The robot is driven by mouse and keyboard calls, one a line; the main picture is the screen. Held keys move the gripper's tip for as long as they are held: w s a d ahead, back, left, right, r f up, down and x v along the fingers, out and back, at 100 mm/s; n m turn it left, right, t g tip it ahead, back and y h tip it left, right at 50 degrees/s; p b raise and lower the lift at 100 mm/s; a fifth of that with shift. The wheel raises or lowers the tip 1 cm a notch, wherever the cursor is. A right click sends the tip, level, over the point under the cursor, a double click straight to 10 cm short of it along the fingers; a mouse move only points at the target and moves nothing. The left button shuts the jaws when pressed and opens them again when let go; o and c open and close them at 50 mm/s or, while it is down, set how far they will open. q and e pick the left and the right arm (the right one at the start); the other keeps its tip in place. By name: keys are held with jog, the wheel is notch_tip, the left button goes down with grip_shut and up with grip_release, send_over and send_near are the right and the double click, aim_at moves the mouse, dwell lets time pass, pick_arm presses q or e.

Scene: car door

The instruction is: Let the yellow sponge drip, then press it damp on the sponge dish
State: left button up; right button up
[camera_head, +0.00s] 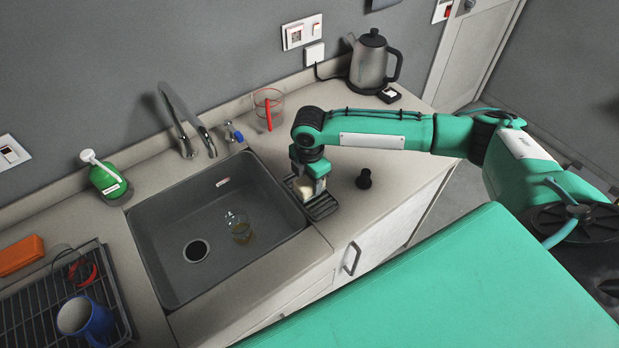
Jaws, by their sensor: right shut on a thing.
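My right gripper (306,190) points down at the counter just right of the sink. It is shut on the pale yellow sponge (303,186), which is partly hidden by the fingers. The dark ribbed sponge dish (322,208) lies on the counter at the sink's right edge, directly under the gripper. The sponge is at or just over the dish; I cannot tell whether they touch. My left gripper is out of view.
The grey sink (165,235) holds a glass (239,229) with amber liquid. A black stopper-like object (363,179) stands right of the dish. Behind are a measuring jug (268,105) and a kettle (370,65). A rack (40,318) with a blue mug (85,320) is at left.

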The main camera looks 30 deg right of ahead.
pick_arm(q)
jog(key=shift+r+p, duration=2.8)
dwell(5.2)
